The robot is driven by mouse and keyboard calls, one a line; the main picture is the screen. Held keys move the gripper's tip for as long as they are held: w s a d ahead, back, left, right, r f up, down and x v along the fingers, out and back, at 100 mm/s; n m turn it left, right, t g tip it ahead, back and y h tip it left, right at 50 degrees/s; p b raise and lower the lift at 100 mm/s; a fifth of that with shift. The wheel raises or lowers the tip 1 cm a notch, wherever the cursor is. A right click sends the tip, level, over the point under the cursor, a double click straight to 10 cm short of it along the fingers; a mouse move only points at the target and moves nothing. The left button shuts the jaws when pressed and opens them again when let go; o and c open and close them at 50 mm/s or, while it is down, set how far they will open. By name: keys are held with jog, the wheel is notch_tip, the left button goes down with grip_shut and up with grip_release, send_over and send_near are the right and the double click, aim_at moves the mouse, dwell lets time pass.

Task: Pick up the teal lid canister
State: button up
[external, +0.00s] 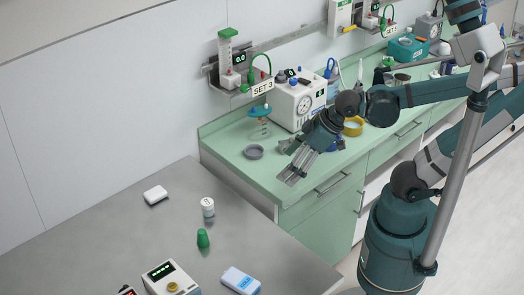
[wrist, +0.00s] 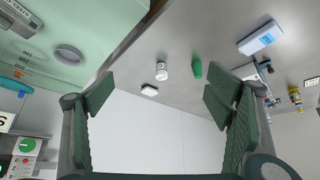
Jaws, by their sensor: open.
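My gripper (external: 298,163) is open and empty, above the front edge of the green counter in the external view. Its two fingers stand wide apart in the wrist view (wrist: 160,97). A small white canister (external: 208,207) stands upright on the grey table, left of and below my gripper. It also shows in the wrist view (wrist: 162,71), between the fingers and well beyond them. Its lid colour is too small to tell. A teal-topped item (external: 258,111) stands on the green counter beside the white machine; I cannot tell which of the two is the teal lid canister.
Near the white canister, a green cup-like object (external: 203,239), a white box (external: 155,194) and a blue-white pack (external: 240,280) lie on the grey table (external: 120,240). A grey ring (external: 253,151) and a white machine (external: 297,101) are on the counter.

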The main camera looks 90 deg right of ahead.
aim_at(261, 111)
jog(key=w+d+f+m+g+h+p, duration=0.1)
jog(key=d+m, duration=0.5)
jog(key=d, duration=0.7)
jog(key=w+d+f+m+g+h+p, duration=0.2)
jog(key=d+m, duration=0.5)
jog(key=d, duration=0.7)
jog(key=w+f+g+h, duration=0.1)
jog(key=w+h, duration=0.1)
jog(key=w, duration=0.1)
jog(key=shift+g+h, duration=0.3)
jog(key=shift+h, duration=0.1)
jog(key=shift+d, duration=0.1)
jog(key=shift+w+d+b, duration=0.4)
jog(key=shift+w+d, duration=0.35)
jog(key=shift+d, duration=1.1)
jog(key=shift+w+d+b, duration=0.4)
jog(key=shift+w+d, duration=0.35)
jog(key=shift+d, duration=1.05)
jog(key=shift+w+d+b, duration=0.4)
jog(key=shift+w+d, duration=0.35)
jog(key=shift+d, duration=1.1)
jog(key=shift+b+x, duration=0.7)
jog(key=shift+x, duration=1.8)
